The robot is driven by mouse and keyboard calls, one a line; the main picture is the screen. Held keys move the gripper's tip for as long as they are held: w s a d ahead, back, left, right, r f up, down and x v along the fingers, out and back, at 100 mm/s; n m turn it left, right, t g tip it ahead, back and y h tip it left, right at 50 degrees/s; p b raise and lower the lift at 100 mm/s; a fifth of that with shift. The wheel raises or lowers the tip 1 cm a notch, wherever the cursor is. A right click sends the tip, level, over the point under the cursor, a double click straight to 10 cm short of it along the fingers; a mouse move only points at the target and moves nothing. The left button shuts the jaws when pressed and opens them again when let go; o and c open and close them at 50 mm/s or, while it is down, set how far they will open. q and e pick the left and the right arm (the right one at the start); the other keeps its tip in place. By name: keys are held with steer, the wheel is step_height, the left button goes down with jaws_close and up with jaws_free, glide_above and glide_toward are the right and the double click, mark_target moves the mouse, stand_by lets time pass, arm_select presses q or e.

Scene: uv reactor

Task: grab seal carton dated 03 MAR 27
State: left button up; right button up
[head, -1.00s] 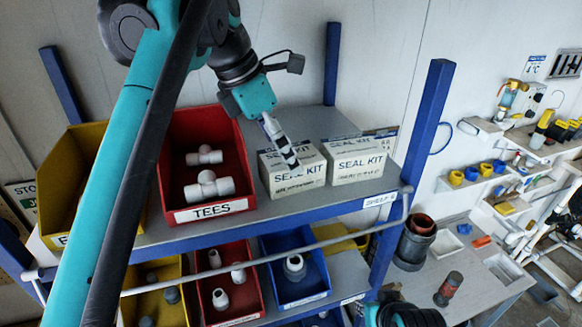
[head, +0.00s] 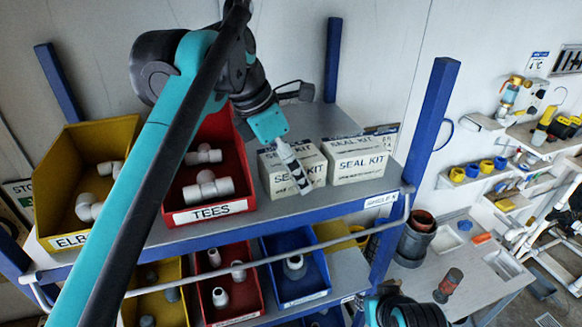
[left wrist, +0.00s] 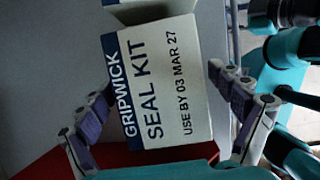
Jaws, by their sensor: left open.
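A white seal kit carton with a navy band stands on the top shelf, the left one of the front pair in the head view (head: 316,173). In the left wrist view the carton (left wrist: 165,85) reads "USE BY 03 MAR 27". A second seal kit carton (head: 356,167) stands just to its right. My left gripper (head: 303,180) is at the front of the left carton; it also shows in the left wrist view (left wrist: 158,88). It is open, with one finger on each side of the carton in that picture. Contact is not clear. My right gripper does not show.
A red tees bin (head: 240,192) is left of the cartons, with a yellow elbow bin (head: 62,205) beyond it. A blue shelf post (head: 428,115) rises at right. A rail (head: 300,247) runs below the top shelf.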

arm_select(q)
steer(key=shift+s+f, duration=0.1)
steer(key=shift+c, duration=0.6)
steer(key=c, duration=1.4)
steer(key=shift+o, duration=0.2)
